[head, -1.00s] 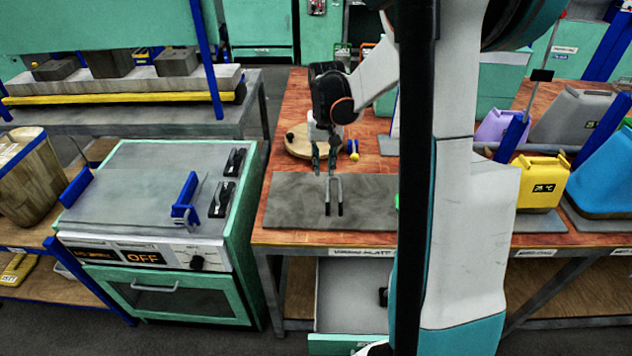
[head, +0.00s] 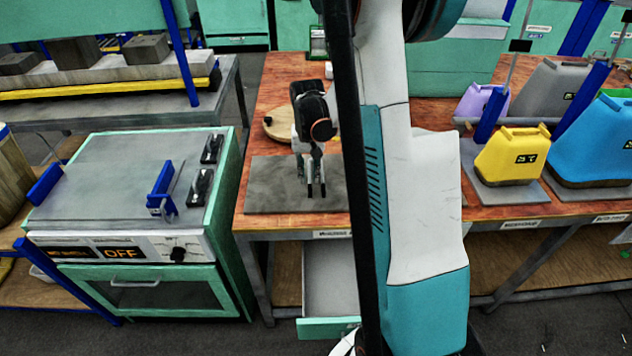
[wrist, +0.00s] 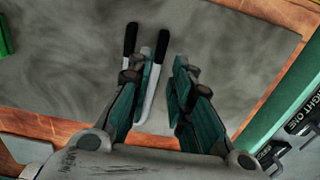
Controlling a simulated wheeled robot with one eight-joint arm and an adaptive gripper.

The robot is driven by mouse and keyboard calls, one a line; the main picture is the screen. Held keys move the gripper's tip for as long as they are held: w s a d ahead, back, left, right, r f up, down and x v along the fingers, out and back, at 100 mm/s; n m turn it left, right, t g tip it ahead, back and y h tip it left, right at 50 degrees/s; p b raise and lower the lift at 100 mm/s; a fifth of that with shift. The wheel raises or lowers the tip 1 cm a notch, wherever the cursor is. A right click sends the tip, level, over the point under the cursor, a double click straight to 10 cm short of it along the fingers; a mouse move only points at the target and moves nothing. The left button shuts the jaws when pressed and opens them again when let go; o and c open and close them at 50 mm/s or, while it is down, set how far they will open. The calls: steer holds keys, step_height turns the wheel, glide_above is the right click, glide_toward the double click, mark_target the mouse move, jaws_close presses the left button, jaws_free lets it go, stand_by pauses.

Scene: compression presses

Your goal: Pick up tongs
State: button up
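The tongs (head: 310,188) have two black handle ends and lie on the grey plate (head: 265,186) on the wooden table. The wrist view shows the black ends (wrist: 162,46) pointing away and a pale metal arm running back beside my left finger. My gripper (wrist: 166,78) is open just above the tongs, with a clear gap between its teal fingers. In the picture, one tong arm shows in that gap, close to the left finger; the other is mostly hidden behind that finger. In the head view my gripper (head: 307,158) hides the back of the tongs. I cannot tell whether they touch.
A round wooden board (head: 277,124) lies behind the plate. The green press (head: 130,180), its display reading OFF, stands to the left. A drawer (head: 328,280) is open below the table. A yellow canister (head: 512,156) and other canisters stand to the right.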

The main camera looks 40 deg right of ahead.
mark_target(310, 185)
step_height(310, 185, down, 4)
steer(key=shift+s+b, duration=0.15)
steer(key=shift+b, duration=0.6)
steer(key=shift+r, duration=0.1)
steer(key=shift+c, duration=0.6)
jaws_close()
steer(key=shift+r, duration=0.1)
